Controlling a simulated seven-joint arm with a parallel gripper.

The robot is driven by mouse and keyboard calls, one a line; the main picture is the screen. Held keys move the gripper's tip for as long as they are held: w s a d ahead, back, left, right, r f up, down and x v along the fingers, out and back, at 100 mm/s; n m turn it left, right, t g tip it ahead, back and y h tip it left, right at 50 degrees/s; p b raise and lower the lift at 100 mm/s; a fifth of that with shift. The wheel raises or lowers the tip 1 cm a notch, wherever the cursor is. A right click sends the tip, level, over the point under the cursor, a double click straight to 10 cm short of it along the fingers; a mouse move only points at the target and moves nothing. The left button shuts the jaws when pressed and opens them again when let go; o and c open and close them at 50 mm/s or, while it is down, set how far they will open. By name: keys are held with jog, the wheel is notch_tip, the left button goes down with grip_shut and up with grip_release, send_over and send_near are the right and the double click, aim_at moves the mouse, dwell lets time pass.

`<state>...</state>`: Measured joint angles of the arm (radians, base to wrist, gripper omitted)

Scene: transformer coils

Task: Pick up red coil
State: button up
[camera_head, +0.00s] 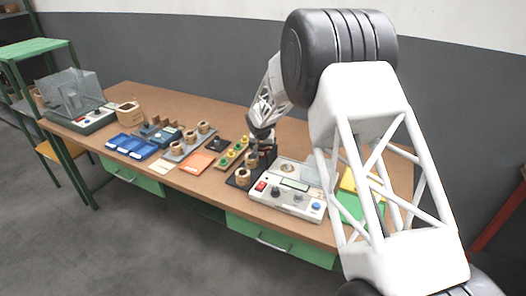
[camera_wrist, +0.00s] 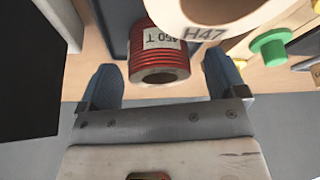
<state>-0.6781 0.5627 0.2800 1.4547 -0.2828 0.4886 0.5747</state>
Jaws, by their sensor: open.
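The red coil (camera_wrist: 158,62) shows in the wrist view, with red windings, a white label and a pale ring-shaped end with a dark hole. My gripper (camera_wrist: 161,72) is open, with one blue fingertip to the left of the red coil and one to the right. Gaps show between the coil and both fingers, so it is not held. In the head view my gripper (camera_head: 262,136) is low over the table by a black stand; I cannot clearly make out the red coil there.
A larger pale coil labelled H47 (camera_wrist: 215,14) is close beside the red coil, partly over it in the wrist view. A green knob (camera_wrist: 270,47) is to the right. In the head view a white control box (camera_head: 290,188) stands right of the stand, and blue bins (camera_head: 132,146) stand left.

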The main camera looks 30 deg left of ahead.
jog(key=shift+w+f, duration=0.25)
jog(key=shift+f, duration=0.35)
jog(key=c, duration=1.2)
jog(key=shift+a+r, duration=0.1)
jog(key=shift+r, duration=0.05)
notch_tip(320, 180, up, 10)
dwell(0.7)
jog(key=s+d, duration=0.2)
jog(key=d, duration=0.2)
jog(key=s+d, duration=0.2)
jog(key=d, duration=0.3)
jog(key=s+d, duration=0.2)
jog(key=d, duration=0.3)
jog(key=shift+s+d, duration=0.2)
jog(key=shift+s, duration=0.15)
